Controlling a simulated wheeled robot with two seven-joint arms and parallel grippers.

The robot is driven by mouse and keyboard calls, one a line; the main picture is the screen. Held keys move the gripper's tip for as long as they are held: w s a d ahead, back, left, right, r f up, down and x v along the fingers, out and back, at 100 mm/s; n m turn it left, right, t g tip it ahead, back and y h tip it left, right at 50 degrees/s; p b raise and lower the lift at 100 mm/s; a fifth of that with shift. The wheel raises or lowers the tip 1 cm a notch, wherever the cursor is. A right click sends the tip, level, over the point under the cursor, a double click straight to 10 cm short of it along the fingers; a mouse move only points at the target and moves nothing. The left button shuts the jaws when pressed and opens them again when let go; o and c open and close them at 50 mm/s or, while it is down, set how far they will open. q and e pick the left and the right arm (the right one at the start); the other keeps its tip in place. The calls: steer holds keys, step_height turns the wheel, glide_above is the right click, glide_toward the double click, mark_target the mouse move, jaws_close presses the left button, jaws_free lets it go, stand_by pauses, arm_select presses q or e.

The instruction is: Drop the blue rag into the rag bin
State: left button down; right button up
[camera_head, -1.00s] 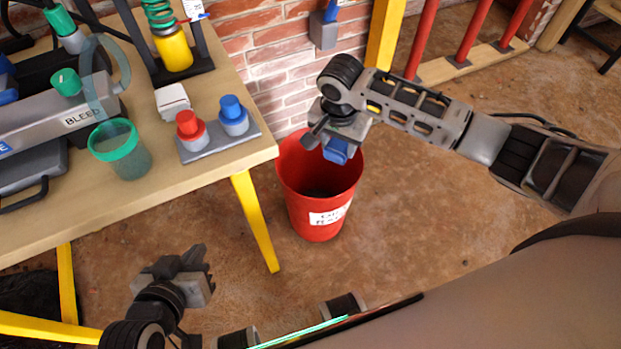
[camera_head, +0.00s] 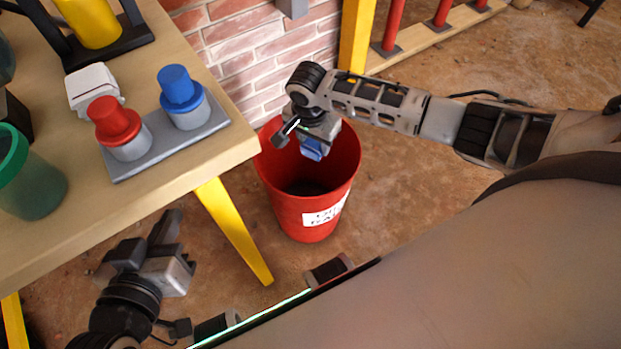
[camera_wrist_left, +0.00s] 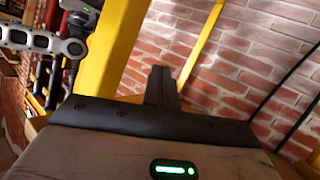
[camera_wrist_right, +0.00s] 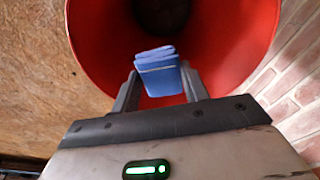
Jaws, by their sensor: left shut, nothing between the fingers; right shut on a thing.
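The blue rag (camera_wrist_right: 158,73) is a small folded cloth between the fingers of my right gripper (camera_wrist_right: 158,88). In the head view the rag (camera_head: 312,149) shows just below my right gripper (camera_head: 306,138), over the mouth of the rag bin. The rag bin (camera_head: 310,211) is a red tapered bucket on the floor with a white label. In the right wrist view its red inner wall (camera_wrist_right: 235,40) surrounds the rag, with a dark bottom beyond. My left gripper (camera_head: 168,235) is shut and empty, low at the left; its closed fingers show in the left wrist view (camera_wrist_left: 162,86).
A wooden table (camera_head: 215,147) with yellow legs stands left of the bin. On it are a grey plate with red (camera_head: 115,122) and blue (camera_head: 178,90) knobs and a green cup (camera_head: 28,180). A brick wall (camera_head: 240,50) is behind the bin.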

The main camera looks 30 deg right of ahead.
arm_select(q)
steer(key=shift+d+r, duration=0.1)
steer(key=shift+r, duration=0.3)
arm_select(e)
steer(key=shift+f, duration=0.35)
steer(key=o, duration=1)
steer(key=shift+o, duration=0.2)
steer(key=shift+r, duration=0.5)
arm_select(q)
steer(key=f+g+p, duration=0.1)
steer(key=p, duration=0.1)
steer(key=a+f+g+y+p, duration=0.1)
steer(key=p, duration=0.1)
steer(key=a+f+p, duration=0.1)
steer(key=p, duration=0.1)
steer(key=shift+s+f+g+y+p, duration=0.3)
steer(key=shift+s+g+p, duration=0.05)
steer(key=shift+s+g, duration=0.05)
arm_select(e)
step_height(320, 180, up, 15)
steer(key=a, duration=0.1)
steer(key=shift+s+a, duration=0.3)
steer(key=shift+s, duration=0.15)
arm_select(q)
steer(key=shift+s, duration=0.1)
arm_select(e)
steer(key=shift+s+f, duration=0.1)
